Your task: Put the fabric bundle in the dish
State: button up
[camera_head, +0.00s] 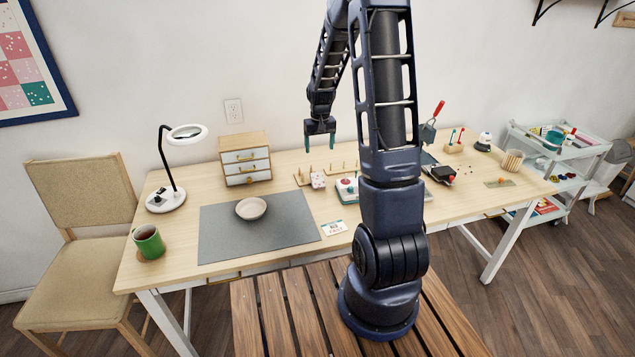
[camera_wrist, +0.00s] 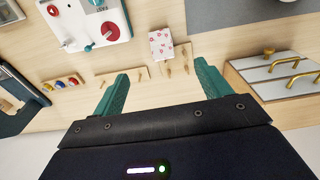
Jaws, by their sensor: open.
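The fabric bundle (camera_head: 318,180), small and white with a red pattern, is on the table by the wooden peg racks. It also shows in the wrist view (camera_wrist: 161,43), beyond and roughly between my fingertips. The dish (camera_head: 251,208) is a shallow, beige, empty-looking bowl on the grey mat (camera_head: 222,238), left of the bundle. My gripper (camera_head: 320,142) has teal fingers, spread apart with nothing between them, and hangs above the back of the table. The fingers also show in the wrist view (camera_wrist: 161,76), apart from the bundle.
Wooden peg racks (camera_head: 303,181) are close to the bundle. A white device with red and teal parts (camera_head: 347,189) is to its right. A drawer box (camera_head: 246,158), magnifier lamp (camera_head: 166,198) and green mug (camera_head: 149,241) are to the left. The mat around the dish is clear.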

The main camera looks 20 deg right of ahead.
send_near(318, 178)
jog(key=shift+g, duration=0.3)
jog(key=shift+w+f, duration=0.15)
jog(key=shift+f, duration=5.25)
jog(key=c, duration=1.1)
jog(key=shift+r, duration=0.1)
